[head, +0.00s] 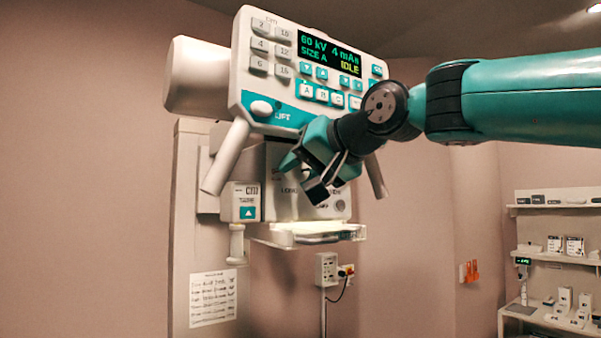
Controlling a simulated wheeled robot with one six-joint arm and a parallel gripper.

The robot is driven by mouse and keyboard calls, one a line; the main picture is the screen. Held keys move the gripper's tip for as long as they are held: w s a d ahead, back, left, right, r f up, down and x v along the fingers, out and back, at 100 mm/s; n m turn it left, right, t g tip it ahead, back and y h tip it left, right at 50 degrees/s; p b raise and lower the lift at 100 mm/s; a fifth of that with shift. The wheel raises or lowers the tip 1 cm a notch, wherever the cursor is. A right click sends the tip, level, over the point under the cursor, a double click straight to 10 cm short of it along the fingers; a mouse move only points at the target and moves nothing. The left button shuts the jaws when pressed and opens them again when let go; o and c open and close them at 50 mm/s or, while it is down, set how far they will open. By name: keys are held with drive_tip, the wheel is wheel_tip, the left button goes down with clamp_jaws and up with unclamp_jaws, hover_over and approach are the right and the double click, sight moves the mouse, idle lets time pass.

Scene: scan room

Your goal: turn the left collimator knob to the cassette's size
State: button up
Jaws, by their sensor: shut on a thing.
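The collimator (283,205) is a pale box under the control head, with a lit lower edge. My gripper (303,178), with teal and dark parts, reaches in from the right and lies against the collimator's front. It is shut on what appears to be the left collimator knob, which my fingers hide. The knob's pointer and most of its scale cannot be read. A small round dark part shows at the right of the front face. The display (329,54) reads 60 kV, 4 mAs, SIZE A, IDLE. I cannot make out a cassette.
The control head (245,72) with its buttons hangs above my gripper. Its pale handles (226,158) slope down on both sides, the right one close behind my wrist. A clear-edged tray (352,233) juts out below. Shelves (555,208) stand far right.

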drive_tip(key=n+h+b, duration=0.1)
drive_tip(key=n, duration=0.1)
drive_tip(key=shift+a+f+n+t, duration=0.1)
drive_tip(key=shift+n+t, duration=0.2)
drive_tip(key=shift+s+n+t+h+b, duration=0.1)
drive_tip(key=shift+n+t+h+b, duration=0.35)
drive_tip(key=shift+n+h, duration=0.6)
drive_tip(key=n+t+h, duration=0.1)
drive_tip(key=n, duration=0.2)
drive_tip(key=shift+n+t+h, duration=0.45)
drive_tip(key=shift+n+t, duration=0.1)
drive_tip(key=shift+n, duration=0.5)
drive_tip(key=o, duration=0.9)
